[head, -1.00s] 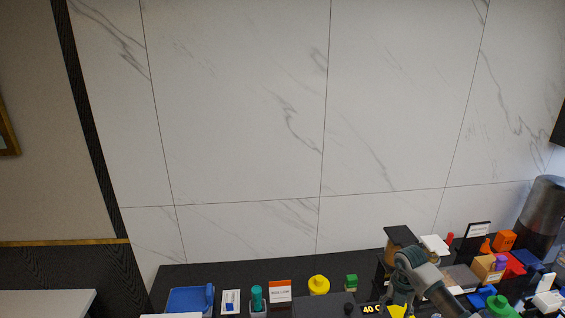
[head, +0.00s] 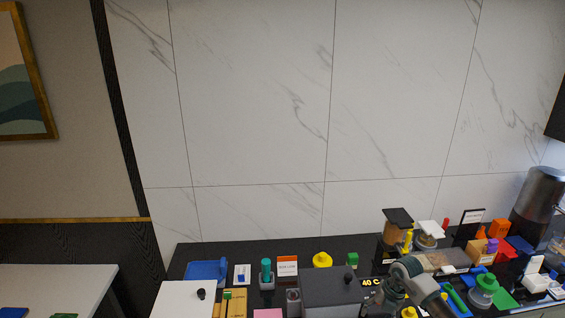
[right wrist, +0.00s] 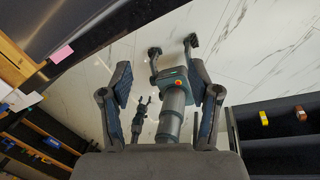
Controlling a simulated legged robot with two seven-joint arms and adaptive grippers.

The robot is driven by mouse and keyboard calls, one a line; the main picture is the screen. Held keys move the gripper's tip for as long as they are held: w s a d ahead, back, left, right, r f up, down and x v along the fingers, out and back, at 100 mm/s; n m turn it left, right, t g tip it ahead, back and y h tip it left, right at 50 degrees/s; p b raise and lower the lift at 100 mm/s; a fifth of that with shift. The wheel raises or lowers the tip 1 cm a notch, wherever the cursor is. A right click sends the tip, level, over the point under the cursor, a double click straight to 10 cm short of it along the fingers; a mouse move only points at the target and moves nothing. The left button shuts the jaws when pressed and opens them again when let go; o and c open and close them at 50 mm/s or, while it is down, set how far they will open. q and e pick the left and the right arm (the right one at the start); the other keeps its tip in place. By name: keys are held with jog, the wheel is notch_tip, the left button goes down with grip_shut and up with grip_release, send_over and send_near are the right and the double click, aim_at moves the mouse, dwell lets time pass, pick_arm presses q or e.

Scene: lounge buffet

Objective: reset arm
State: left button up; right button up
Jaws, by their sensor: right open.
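My right gripper shows in the right wrist view (right wrist: 165,100), its two dark fingers spread wide apart. Nothing is between its pads close to them; a grey jointed part of my own body with a teal ring shows beyond.
A blue tray (head: 205,271), a teal bottle (head: 266,268), a yellow object (head: 322,260) and a grey box (head: 330,288) stand on the counter. Crowded items, including a green-lidded jar (head: 484,290), surround my right arm. A white table (head: 60,282) stands at left.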

jog(key=s+a+f+n+t+y, duration=0.2)
jog(key=a+y, duration=0.6)
jog(key=a, duration=1.2)
jog(key=s+a+r+m+t+y, duration=0.3)
jog(key=a+r+m+t+y, duration=0.35)
jog(key=r+t, duration=0.2)
jog(key=s+d+f+m+t+h, duration=0.2)
jog(key=d+f+m+t+h, duration=0.2)
jog(key=d+m+t+h, duration=0.95)
jog(key=s+d+f+m+g+h, duration=0.4)
jog(key=s+f+m+g, duration=0.3)
jog(key=f+m+g, duration=0.3)
jog(key=s+d+f+m+g+y, duration=0.1)
jog(key=s+f+g, duration=0.45)
jog(key=s, duration=0.55)
jog(key=s+f+m+g, duration=0.1)
jog(key=s+f+g, duration=0.45)
jog(key=s, duration=0.65)
notch_tip(320, 180, down, 26)
jog(key=s+g, duration=0.2)
jog(key=s+d+f, duration=0.3)
jog(key=s+f, duration=1.3)
jog(key=s, duration=0.1)
jog(key=shift+s+d+f+n+g, duration=0.2)
jog(key=shift+s+n+g, duration=0.1)
jog(key=shift+n+g, duration=0.1)
